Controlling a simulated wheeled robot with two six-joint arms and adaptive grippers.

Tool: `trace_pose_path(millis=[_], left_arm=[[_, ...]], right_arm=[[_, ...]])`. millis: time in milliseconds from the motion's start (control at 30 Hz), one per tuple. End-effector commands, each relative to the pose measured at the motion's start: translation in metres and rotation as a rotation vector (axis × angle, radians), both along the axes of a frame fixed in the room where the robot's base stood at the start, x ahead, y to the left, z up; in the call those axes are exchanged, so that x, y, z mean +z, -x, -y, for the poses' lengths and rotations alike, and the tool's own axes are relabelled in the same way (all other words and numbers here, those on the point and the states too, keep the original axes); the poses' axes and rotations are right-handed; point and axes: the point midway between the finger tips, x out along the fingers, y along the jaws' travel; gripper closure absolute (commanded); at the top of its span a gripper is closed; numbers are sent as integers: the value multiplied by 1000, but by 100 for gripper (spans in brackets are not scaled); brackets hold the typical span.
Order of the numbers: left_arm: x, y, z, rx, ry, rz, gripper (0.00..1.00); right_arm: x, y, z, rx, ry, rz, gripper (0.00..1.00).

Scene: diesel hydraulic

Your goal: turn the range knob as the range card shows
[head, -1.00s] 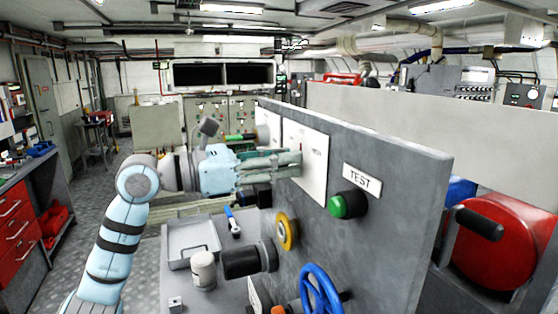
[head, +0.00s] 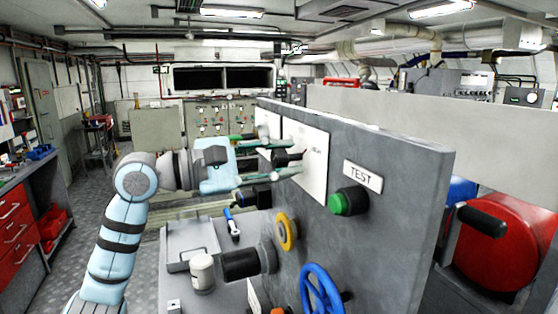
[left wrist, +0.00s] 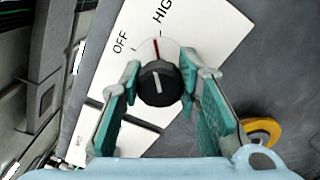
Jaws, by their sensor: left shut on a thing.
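A red mark shows on the plate between those words. In the head view the knob (head: 291,157) sticks out from the plate (head: 315,175) on the grey panel. My left gripper (head: 283,160) has one finger on each side of it. In the left wrist view the fingers (left wrist: 160,82) are closed on the knob's sides. A second white card (left wrist: 82,135) lies beside the plate; I cannot read it. My right gripper is out of view.
Lower on the grey panel (head: 405,205) are a green button (head: 340,204) under a TEST label, a yellow ring (head: 286,232) and a blue handwheel (head: 321,290). A grey tray (head: 190,240) and a white cylinder (head: 202,271) are below my left arm.

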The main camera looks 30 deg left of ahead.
Motion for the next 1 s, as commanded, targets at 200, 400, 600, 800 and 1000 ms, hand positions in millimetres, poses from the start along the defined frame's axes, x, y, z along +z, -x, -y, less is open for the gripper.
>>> trace_pose_path(millis=[200,400,600,800,1000], left_arm=[[0,0,0,2,-98,89,98],[0,0,0,2,-151,137,98],[0,0,0,2,-171,154,98],[1,0,0,3,-173,157,98],[1,0,0,2,-171,156,62]], right_arm=[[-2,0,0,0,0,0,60],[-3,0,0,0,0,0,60],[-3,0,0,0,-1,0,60],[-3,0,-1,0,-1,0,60],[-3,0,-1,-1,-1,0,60]])
